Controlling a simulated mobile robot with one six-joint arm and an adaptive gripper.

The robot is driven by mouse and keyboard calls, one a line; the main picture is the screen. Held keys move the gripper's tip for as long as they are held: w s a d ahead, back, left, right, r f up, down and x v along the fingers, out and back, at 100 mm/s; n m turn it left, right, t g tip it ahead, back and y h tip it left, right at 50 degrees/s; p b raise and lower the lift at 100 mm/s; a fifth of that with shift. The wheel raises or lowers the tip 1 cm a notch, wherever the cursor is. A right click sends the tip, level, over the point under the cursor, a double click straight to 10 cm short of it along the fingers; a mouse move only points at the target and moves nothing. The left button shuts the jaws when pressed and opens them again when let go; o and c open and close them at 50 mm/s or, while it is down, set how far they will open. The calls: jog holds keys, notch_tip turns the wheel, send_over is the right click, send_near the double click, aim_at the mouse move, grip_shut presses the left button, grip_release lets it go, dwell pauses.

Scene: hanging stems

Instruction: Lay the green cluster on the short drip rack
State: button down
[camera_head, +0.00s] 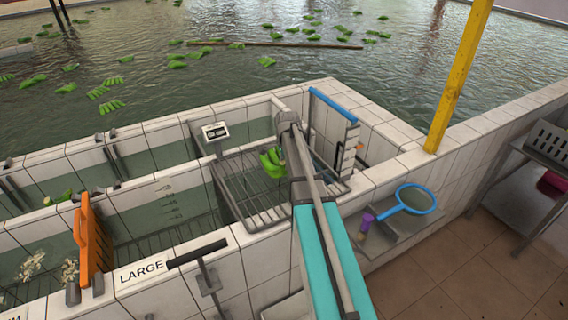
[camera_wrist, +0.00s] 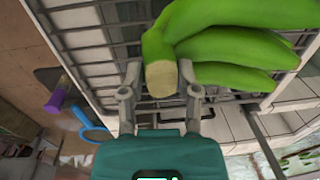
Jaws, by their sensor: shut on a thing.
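The green cluster (camera_head: 272,162) is a small bunch of green bananas. In the wrist view the cluster (camera_wrist: 225,45) fills the top right, with its pale cut stem end between the fingers. My gripper (camera_wrist: 160,78) is shut on the cluster at this stem. In the head view my arm hides the gripper and part of the cluster. The short drip rack (camera_head: 250,190) is a grey metal bar grid set between tiled walls. The cluster is over the rack's right part; I cannot tell whether it touches the bars.
A small scale (camera_head: 215,131) stands on the wall behind the rack. An orange divider (camera_head: 92,240) stands upright at left, near the "LARGE" label (camera_head: 140,270). A blue-rimmed net (camera_head: 415,198) and a purple-handled tool (camera_head: 366,222) lie at right. A yellow post (camera_head: 458,75) rises behind.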

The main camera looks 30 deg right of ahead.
jog(key=shift+f, duration=0.2)
jog(key=shift+c, duration=1.2)
grip_release()
jog(key=s+a+n+b, duration=0.1)
jog(key=s+a+n, duration=1.6)
jog(key=s+a, duration=0.4)
jog(key=shift+s+a+f+n+g, duration=0.3)
jog(key=shift+s+a+f+g, duration=0.1)
jog(key=shift+a, duration=0.8)
